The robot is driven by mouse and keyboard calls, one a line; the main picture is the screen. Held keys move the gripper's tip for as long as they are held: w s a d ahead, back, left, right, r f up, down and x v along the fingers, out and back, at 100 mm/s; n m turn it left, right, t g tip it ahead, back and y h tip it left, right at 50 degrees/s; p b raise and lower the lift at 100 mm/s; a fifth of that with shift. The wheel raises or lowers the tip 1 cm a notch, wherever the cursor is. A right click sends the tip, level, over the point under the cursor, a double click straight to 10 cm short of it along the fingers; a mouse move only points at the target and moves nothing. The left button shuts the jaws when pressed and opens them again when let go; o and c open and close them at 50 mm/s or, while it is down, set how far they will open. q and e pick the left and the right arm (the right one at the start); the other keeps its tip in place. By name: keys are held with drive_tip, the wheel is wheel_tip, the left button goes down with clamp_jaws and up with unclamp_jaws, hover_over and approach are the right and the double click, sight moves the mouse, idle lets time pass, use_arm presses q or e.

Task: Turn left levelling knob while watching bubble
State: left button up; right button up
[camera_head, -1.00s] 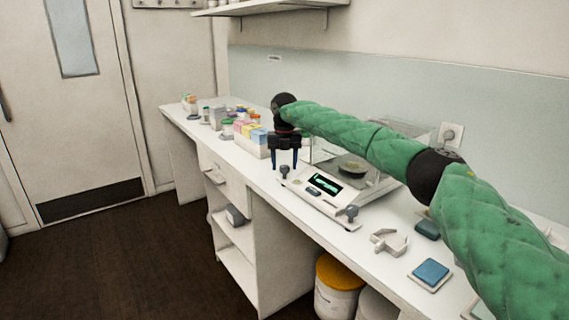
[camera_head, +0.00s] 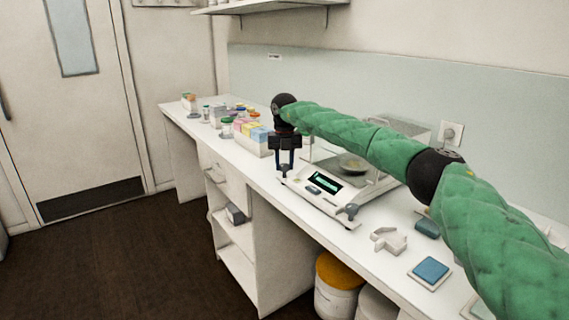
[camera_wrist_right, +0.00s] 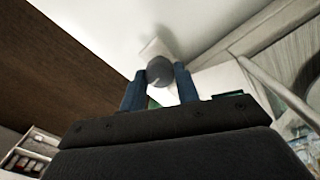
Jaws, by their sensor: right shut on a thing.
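The balance (camera_head: 325,190) stands on the white bench with a glass draft shield and a dark display (camera_head: 327,181) showing a green shape. My right gripper (camera_head: 285,172) is at the balance's front left corner, pointing down. It is shut on the left levelling knob, a grey round knob that shows between the blue fingertips in the right wrist view (camera_wrist_right: 159,70). In the head view the fingers mostly hide this knob. The right levelling knob (camera_head: 351,210) is free at the other front corner. I cannot make out the bubble. My left gripper is not in view.
A white bracket-shaped piece (camera_head: 388,240), a dark blue block (camera_head: 427,228) and a blue pad on a white tile (camera_head: 431,270) lie right of the balance. Coloured boxes (camera_head: 250,135) and small jars stand to the left. My green right arm passes over the balance.

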sight(285, 165)
drive_tip(key=n, duration=0.3)
drive_tip(key=shift+n, duration=1.3)
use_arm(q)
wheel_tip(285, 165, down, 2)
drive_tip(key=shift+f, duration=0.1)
use_arm(e)
drive_tip(key=shift+n, duration=0.9)
drive_tip(key=o, duration=1)
wheel_tip(285, 165, up, 7)
drive_tip(key=shift+w+r+b, duration=0.1)
drive_tip(key=shift+b, duration=0.55)
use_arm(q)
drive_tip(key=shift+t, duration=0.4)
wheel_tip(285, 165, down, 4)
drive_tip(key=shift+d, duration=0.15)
use_arm(e)
drive_tip(key=shift+r, duration=0.3)
